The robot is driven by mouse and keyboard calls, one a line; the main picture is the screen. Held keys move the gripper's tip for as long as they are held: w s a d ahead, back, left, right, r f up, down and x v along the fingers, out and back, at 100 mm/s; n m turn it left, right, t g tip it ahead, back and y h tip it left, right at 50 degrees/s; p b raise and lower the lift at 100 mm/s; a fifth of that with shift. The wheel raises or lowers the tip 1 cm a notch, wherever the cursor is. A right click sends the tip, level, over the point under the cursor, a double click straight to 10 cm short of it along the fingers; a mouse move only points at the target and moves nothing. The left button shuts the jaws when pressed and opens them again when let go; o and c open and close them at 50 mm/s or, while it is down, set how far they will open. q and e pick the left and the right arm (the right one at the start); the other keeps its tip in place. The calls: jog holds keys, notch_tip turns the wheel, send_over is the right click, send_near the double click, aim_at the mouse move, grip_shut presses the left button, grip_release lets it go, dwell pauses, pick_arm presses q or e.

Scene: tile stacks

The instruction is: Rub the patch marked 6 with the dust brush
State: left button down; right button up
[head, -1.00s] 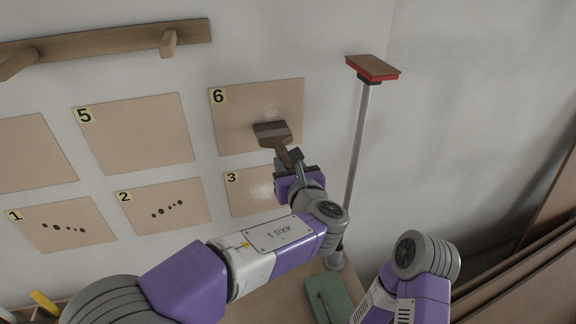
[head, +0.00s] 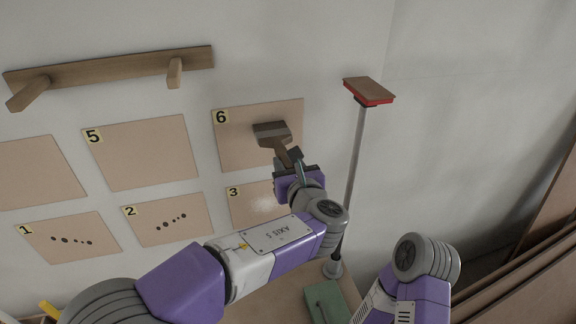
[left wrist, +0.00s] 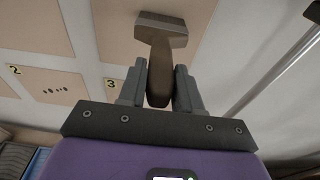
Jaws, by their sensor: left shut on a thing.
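The dust brush (head: 272,131) has a wide flat head and a brown handle. My left gripper (head: 290,162) is shut on its handle; in the left wrist view the handle (left wrist: 159,65) sits between the two fingers. The brush head is over the right half of the patch marked 6 (head: 236,150), a tan panel on the wall. I cannot tell whether the bristles touch it. No pale mark shows on the visible part of patch 6; the brush hides some of it. Part of my right arm shows at lower right, but its gripper does not.
Patch 3 (head: 240,212) below carries a pale smudge. Patches 1 (head: 90,225) and 2 (head: 150,205) have dark dots; patch 5 (head: 140,165) looks plain. A wooden rack (head: 120,67) is above. A red-edged pole tool (head: 369,91) stands right of patch 6. A green object (head: 325,302) lies below.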

pick_arm(q)
notch_tip(320, 180, down, 9)
jog(key=b, duration=0.7)
dwell(0.6)
jog(key=shift+s, duration=0.1)
jog(key=f+b+v, duration=0.1)
jog(key=v, duration=0.6)
jog(key=shift+f, duration=0.1)
dwell(0.6)
